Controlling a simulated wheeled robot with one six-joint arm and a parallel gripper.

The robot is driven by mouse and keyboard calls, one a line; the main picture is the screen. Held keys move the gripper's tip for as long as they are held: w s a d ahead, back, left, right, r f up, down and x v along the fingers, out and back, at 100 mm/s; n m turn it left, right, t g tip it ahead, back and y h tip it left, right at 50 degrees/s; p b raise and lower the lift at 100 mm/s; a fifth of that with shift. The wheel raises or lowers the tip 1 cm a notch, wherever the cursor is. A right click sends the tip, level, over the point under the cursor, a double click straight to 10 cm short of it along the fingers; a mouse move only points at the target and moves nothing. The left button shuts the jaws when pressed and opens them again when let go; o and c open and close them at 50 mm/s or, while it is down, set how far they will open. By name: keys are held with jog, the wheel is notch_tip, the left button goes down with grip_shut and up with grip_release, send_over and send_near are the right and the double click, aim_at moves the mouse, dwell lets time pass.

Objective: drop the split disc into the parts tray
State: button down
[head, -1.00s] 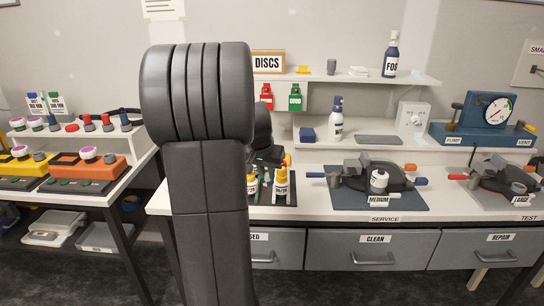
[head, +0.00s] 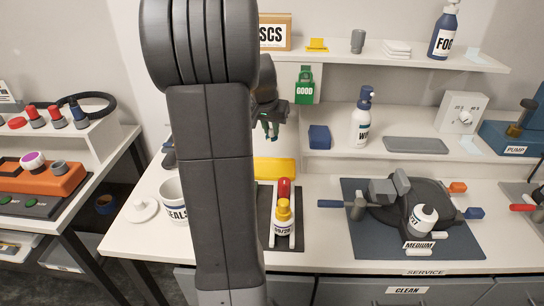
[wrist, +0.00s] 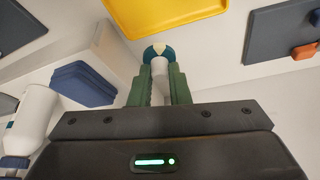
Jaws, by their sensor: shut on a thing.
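My gripper (head: 268,131) hangs above the bench, just behind my upright arm link in the head view. In the wrist view its green fingers (wrist: 159,75) are shut on a small round piece, teal with a pale middle, which I take as the split disc (wrist: 154,51).
A yellow-capped bottle (head: 283,222) stands in front of the yellow tray. A white SEALS pot (head: 174,204) stands left of my arm.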

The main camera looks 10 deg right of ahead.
aim_at(270, 139)
jog(key=shift+w, duration=0.25)
jog(key=shift+f, duration=0.2)
jog(key=shift+s+f+b, duration=0.15)
jog(key=shift+f+b, duration=0.55)
jog(key=shift+b, duration=0.1)
notch_tip(270, 139, down, 4)
jog(key=b, duration=0.3)
jog(key=shift+f, duration=0.1)
jog(key=c, duration=1.3)
grip_release()
